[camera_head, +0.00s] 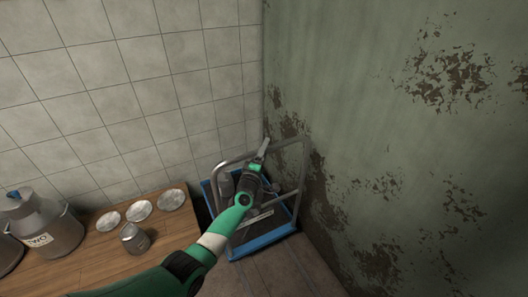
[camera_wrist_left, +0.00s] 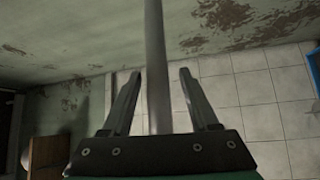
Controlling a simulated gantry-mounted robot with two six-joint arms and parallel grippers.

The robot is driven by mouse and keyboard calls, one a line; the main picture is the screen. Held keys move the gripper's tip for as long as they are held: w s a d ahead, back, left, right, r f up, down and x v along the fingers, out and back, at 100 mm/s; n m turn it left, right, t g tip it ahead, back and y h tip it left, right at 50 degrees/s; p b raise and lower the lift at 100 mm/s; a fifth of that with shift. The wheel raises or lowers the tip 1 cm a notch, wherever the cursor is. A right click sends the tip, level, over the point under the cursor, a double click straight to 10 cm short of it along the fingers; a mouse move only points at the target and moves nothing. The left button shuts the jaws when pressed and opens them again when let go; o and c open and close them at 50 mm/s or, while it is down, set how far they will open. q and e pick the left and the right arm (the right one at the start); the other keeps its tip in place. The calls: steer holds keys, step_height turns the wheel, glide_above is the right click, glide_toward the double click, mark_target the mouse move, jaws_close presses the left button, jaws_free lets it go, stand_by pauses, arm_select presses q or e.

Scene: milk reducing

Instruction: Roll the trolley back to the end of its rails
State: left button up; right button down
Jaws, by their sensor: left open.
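The trolley (camera_head: 264,245) has a blue base and a grey tubular handle (camera_head: 233,160). It stands on the floor in the corner, between the wooden table and the green wall. My left gripper (camera_head: 264,147) is at the trolley's handle, above the base. In the left wrist view a grey bar (camera_wrist_left: 156,50) runs between the open fingers of this gripper (camera_wrist_left: 160,80), with a gap on both sides. My left arm hides part of the trolley. My right gripper is not in view.
A wooden table (camera_head: 93,252) at left holds a metal milk can (camera_head: 42,226), several round lids (camera_head: 139,210) and a small metal pot (camera_head: 134,238). The peeling green wall (camera_head: 390,120) stands close on the trolley's right.

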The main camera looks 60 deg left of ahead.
arm_select(q)
steer(key=shift+s+d, duration=0.1)
steer(key=shift+d, duration=0.05)
steer(key=p+v, duration=0.5)
steer(key=v, duration=0.6)
steer(key=shift+s+p, duration=0.15)
steer(key=shift+p, duration=0.15)
steer(key=shift+d, duration=0.1)
